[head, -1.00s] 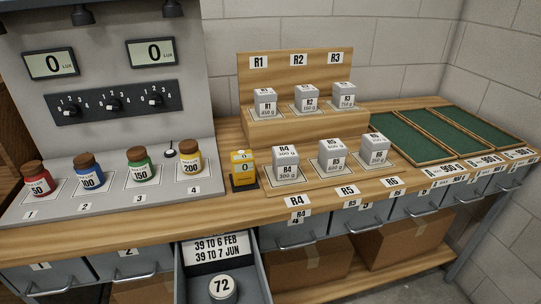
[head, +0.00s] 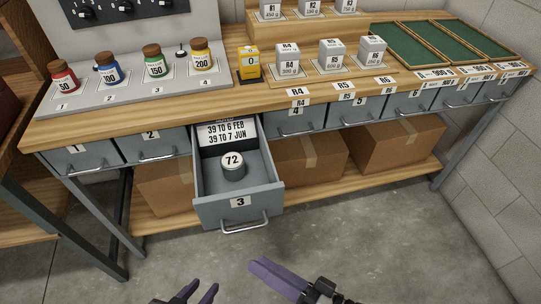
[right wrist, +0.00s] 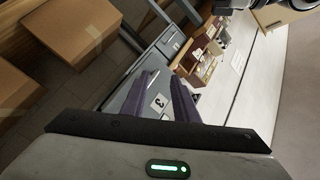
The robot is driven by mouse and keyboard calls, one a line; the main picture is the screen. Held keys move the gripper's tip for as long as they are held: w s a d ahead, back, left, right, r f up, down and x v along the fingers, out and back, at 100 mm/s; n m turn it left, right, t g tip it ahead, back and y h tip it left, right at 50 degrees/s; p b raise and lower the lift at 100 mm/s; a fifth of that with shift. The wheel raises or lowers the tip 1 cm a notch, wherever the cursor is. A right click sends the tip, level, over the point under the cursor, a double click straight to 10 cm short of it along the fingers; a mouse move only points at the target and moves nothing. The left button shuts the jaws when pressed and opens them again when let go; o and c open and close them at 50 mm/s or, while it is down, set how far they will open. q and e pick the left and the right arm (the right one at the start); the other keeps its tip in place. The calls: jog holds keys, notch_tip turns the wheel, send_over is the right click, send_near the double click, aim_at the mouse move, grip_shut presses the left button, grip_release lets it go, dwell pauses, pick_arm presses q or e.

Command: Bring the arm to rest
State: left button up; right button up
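My left gripper (head: 206,287) shows at the bottom edge of the head view, its two purple fingers apart with nothing between them. My right gripper (head: 256,266) is just to its right, over the floor in front of the bench. In the right wrist view its two purple fingers (right wrist: 164,78) are apart and empty, with a gap between them. Both grippers are clear of the bench. Most of both arms is out of view.
The other drawers are shut. Colored jars, grey R blocks and green trays (head: 455,45) stand on the bench. Cardboard boxes (head: 400,143) sit on the lower shelf. The floor (head: 370,235) is clear.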

jog(key=w+d+f+t+h, duration=0.25)
jog(key=d+f+h, duration=0.25)
jog(key=d+h, duration=0.25)
jog(key=s+d+f+n+g+h, duration=0.1)
jog(key=s+d+f+g+h, duration=0.2)
jog(key=d, duration=0.6)
notch_tip(320, 180, down, 3)
jog(key=shift+s+d+f+h, duration=0.1)
jog(key=shift+s+d+h, duration=0.3)
jog(key=shift+s+h, duration=0.7)
